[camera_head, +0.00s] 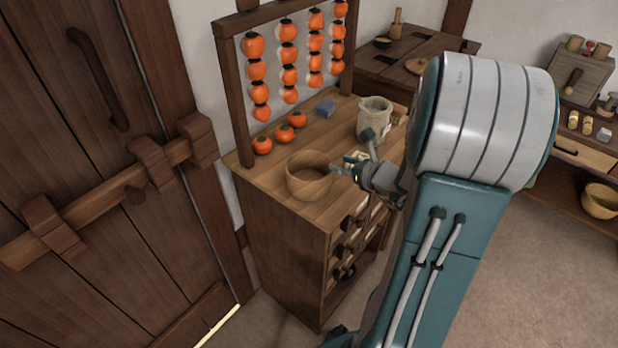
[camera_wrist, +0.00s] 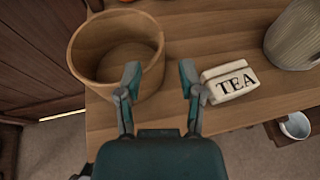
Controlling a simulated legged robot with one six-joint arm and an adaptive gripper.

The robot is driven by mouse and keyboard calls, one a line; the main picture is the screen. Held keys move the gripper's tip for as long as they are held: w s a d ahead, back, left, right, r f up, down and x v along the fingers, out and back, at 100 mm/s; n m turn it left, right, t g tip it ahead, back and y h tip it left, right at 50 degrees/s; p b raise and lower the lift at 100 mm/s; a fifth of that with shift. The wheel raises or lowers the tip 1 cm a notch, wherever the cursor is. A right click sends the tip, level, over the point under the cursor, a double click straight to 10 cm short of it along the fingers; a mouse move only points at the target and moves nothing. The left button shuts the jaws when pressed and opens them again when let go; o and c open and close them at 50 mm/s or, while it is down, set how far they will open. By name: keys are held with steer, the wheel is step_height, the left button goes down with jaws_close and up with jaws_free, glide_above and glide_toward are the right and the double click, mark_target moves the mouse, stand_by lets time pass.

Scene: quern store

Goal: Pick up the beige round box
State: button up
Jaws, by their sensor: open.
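The beige round box (camera_head: 309,186) is an open-topped, round wooden tub standing upright near the front left of a cabinet top. In the wrist view the beige round box (camera_wrist: 96,86) is at the upper left, and its inside looks empty. My gripper (camera_head: 351,157) is just right of the box in the head view. In the wrist view my gripper (camera_wrist: 160,74) is open with nothing between its fingers. The left finger overlaps the box's right side in the picture; I cannot tell whether it touches. The right finger is close to a white TEA box.
The white TEA box (camera_wrist: 231,83) sits right of my gripper. A ribbed grey pot (camera_head: 374,121) stands behind it. Persimmons (camera_head: 284,133) lie along the back left, under a wooden frame (camera_head: 233,95) of hanging persimmons.

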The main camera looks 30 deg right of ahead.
mark_target(328, 158)
steer(key=x, duration=0.5)
steer(key=shift+w, duration=0.15)
steer(key=shift+w+f, duration=0.15)
steer(key=shift+w, duration=0.25)
steer(key=shift+c, duration=0.3)
jaws_close()
